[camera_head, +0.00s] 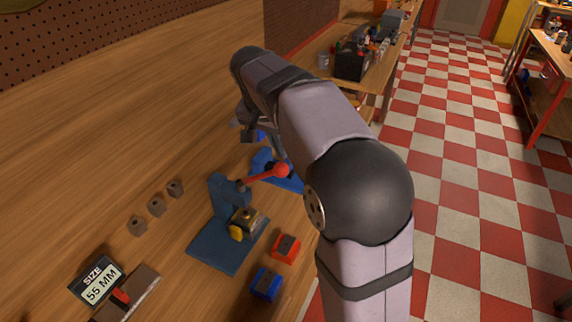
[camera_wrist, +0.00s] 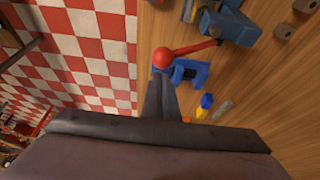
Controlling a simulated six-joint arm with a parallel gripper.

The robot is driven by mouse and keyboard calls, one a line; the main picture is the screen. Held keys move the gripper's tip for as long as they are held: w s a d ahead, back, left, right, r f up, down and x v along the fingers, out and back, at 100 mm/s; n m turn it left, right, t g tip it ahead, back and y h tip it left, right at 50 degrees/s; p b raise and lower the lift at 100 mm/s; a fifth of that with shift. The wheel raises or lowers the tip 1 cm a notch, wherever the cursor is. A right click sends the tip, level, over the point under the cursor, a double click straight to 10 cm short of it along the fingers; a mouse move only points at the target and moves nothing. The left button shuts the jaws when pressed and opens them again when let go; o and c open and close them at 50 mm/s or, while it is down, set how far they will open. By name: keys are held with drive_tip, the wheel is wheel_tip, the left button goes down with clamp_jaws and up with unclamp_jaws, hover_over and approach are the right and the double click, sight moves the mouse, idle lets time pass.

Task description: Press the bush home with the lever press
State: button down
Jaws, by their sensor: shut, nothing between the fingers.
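The lever press (camera_head: 222,197) is blue and stands on a blue base plate on the bench. Its lever ends in a red ball (camera_head: 282,170), raised and pointing right. A metal block with a yellow part (camera_head: 237,232) sits on the press base; I cannot tell the bush apart there. In the wrist view the red ball (camera_wrist: 163,57) and lever lie just beyond my gripper (camera_wrist: 161,80), and the press (camera_wrist: 232,26) is at upper right. My gripper's fingers are together and empty, apparently short of the ball. My arm mostly hides the gripper in the head view.
A second blue fixture (camera_wrist: 188,73) stands close to the ball. A red block (camera_head: 286,248) and a blue block (camera_head: 267,284) lie right of the press.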

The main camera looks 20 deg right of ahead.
wheel_tip(320, 180, up, 6)
drive_tip(key=p, duration=0.4)
drive_tip(key=shift+f+p, duration=0.2)
drive_tip(key=shift+p, duration=0.1)
drive_tip(key=s+a+f+n+g+y, duration=0.1)
drive_tip(key=s+f+n, duration=0.3)
drive_tip(key=s+f, duration=0.6)
drive_tip(key=s+a+f+n+g+y, duration=0.2)
drive_tip(key=s+f+n, duration=0.3)
drive_tip(key=s+f, duration=0.6)
drive_tip(key=s+a, duration=0.1)
drive_tip(key=s, duration=0.3)
drive_tip(key=shift+s+a+f+b, duration=0.15)
drive_tip(key=shift+s+a+b, duration=0.1)
drive_tip(key=shift+a+b, duration=0.1)
